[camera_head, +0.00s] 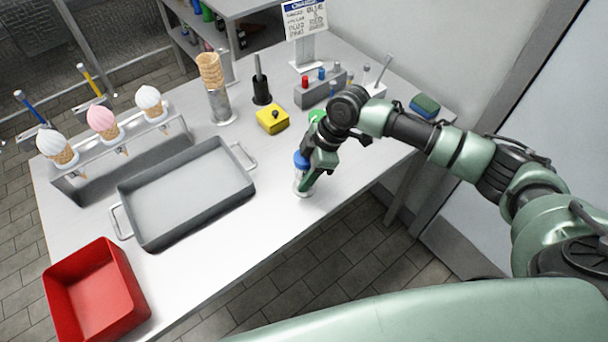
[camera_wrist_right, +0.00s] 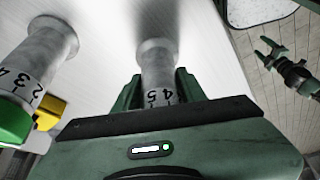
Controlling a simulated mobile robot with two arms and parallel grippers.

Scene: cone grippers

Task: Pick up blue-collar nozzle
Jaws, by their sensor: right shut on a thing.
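The blue-collar nozzle is a grey metal tube with a blue collar (camera_head: 301,160) and a flared end. It is upright near the table's front edge in the head view. My right gripper (camera_head: 308,180) is shut around its metal body. In the right wrist view, the grey tube (camera_wrist_right: 157,62) with printed numbers stands between the fingers; its collar is hidden there. I cannot tell whether its flared end touches the table. My left gripper (camera_wrist_right: 262,50) shows in the right wrist view, open and empty, away from the table.
A green-collar nozzle (camera_wrist_right: 38,62) stands close beside the held one; its green top (camera_head: 317,116) shows behind my arm. A yellow block (camera_head: 272,122), a grey tray (camera_head: 250,186), a cone stand (camera_head: 150,148) and a red bin (camera_head: 130,287) lie leftward. Bare table surrounds the nozzle's left side.

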